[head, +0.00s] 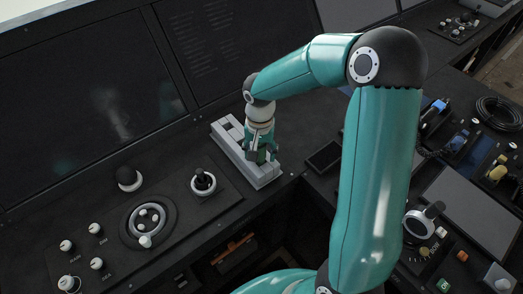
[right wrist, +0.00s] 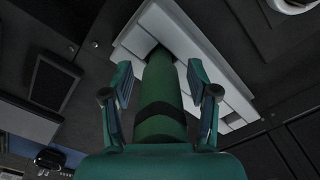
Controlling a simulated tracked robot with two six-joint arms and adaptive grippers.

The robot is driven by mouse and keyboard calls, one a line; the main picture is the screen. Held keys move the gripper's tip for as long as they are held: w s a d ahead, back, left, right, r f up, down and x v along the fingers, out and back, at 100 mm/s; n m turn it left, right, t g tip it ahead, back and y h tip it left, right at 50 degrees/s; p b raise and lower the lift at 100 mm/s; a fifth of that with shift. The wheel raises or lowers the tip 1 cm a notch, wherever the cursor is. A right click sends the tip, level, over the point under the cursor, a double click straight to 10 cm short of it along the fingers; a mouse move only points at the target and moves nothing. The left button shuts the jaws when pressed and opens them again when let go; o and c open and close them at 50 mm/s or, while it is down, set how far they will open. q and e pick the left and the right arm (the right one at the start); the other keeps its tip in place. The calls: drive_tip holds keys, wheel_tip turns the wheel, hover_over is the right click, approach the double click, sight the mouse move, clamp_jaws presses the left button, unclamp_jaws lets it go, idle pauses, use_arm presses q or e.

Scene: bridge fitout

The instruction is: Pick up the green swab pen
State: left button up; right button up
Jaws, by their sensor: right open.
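The green swab pen (right wrist: 162,88) is a thick green cylinder with a dark band in the right wrist view. Its far end meets the pale compartmented rack (right wrist: 185,35). My right gripper (right wrist: 158,80) is open, with one finger on each side of the pen and a visible gap to each. In the head view my right gripper (head: 262,150) points down over the near end of the rack (head: 268,179), and I cannot clearly tell the pen from the gripper there. My left gripper is not in view.
The rack stands on a dark console in front of a large dark screen (head: 90,105). A black-topped lever (head: 203,181) and a round dial (head: 149,221) are to its left. A small dark pad (head: 324,157) lies to its right. Cables and tools crowd the right side.

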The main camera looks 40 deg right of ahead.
clamp_jaws()
drive_tip(key=shift+r, duration=0.15)
wheel_tip(320, 180, up, 20)
idle(0.8)
drive_tip(key=c, duration=0.7)
unclamp_jaws()
clamp_jaws()
